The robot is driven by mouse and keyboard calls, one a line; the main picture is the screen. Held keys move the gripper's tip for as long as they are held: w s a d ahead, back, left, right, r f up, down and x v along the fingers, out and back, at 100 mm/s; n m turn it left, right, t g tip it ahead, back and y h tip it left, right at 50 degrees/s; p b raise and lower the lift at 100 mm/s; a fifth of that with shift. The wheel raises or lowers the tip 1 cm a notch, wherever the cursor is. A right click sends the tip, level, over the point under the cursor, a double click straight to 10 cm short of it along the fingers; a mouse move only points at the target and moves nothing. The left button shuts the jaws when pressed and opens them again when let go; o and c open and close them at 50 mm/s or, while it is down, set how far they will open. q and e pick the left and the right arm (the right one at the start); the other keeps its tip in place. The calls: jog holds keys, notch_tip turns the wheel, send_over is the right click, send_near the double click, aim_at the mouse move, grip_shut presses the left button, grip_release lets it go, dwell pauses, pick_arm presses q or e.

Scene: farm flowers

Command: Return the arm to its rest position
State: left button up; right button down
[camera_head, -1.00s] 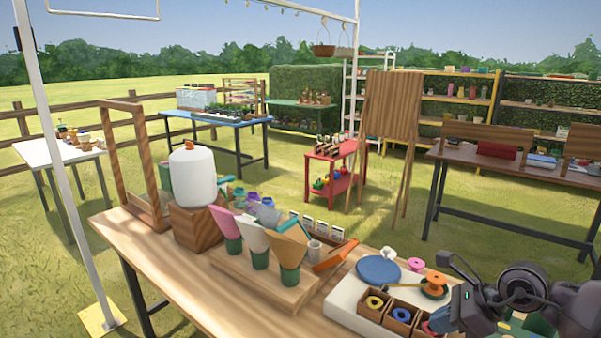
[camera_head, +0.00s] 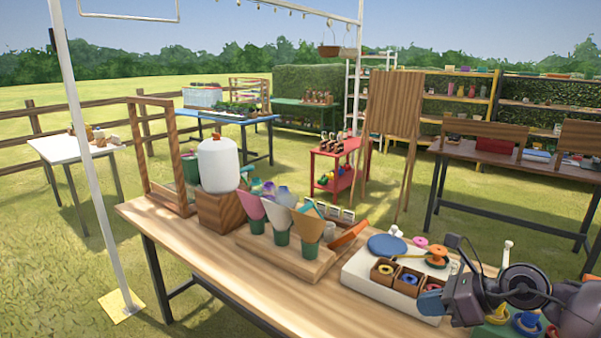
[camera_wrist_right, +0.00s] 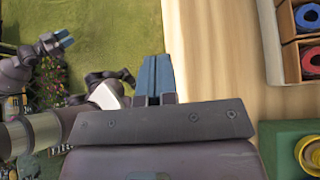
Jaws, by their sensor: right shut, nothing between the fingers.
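My right arm comes in at the lower right of the head view. Its gripper (camera_head: 430,303) points left, low beside the white tray (camera_head: 360,286) on the wooden table. In the right wrist view the two blue fingers (camera_wrist_right: 155,76) are together with nothing between them. They lie beside the table edge, over grass. My left gripper (camera_wrist_right: 65,40) shows small at the upper left of the right wrist view, away from the table; its finger gap is too small to judge. It is not in the head view.
The wooden table (camera_head: 290,309) holds a white tank (camera_head: 218,165), cone-wrapped pots on a wooden stand (camera_head: 310,268) and small boxes with coloured rings (camera_head: 407,281). A green block (camera_wrist_right: 285,145) with a yellow ring stands close to my right gripper. A metal post (camera_head: 85,150) rises at left.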

jog(key=w+a+r+m+t+y, duration=0.2)
jog(key=a+r+m+t+y, duration=0.35)
jog(key=m, duration=0.65)
jog(key=s+d+f+m+t+h, duration=0.35)
jog(key=f+m+h, duration=0.25)
jog(key=f+m, duration=0.45)
jog(key=s+d+f+m+t+h, duration=0.25)
jog(key=d+f+m+h, duration=0.35)
jog(key=m, duration=0.8)
jog(key=s+f+m+g+h, duration=0.1)
jog(key=s+f+m, duration=0.3)
jog(key=s+f, duration=0.4)
jog(key=s+f+m+g+h, duration=0.2)
jog(key=s+f+m+g, duration=0.2)
jog(key=s+f, duration=0.4)
jog(key=s, duration=0.4)
jog(key=shift+s+a, duration=0.25)
jog(key=shift+g+h, duration=0.25)
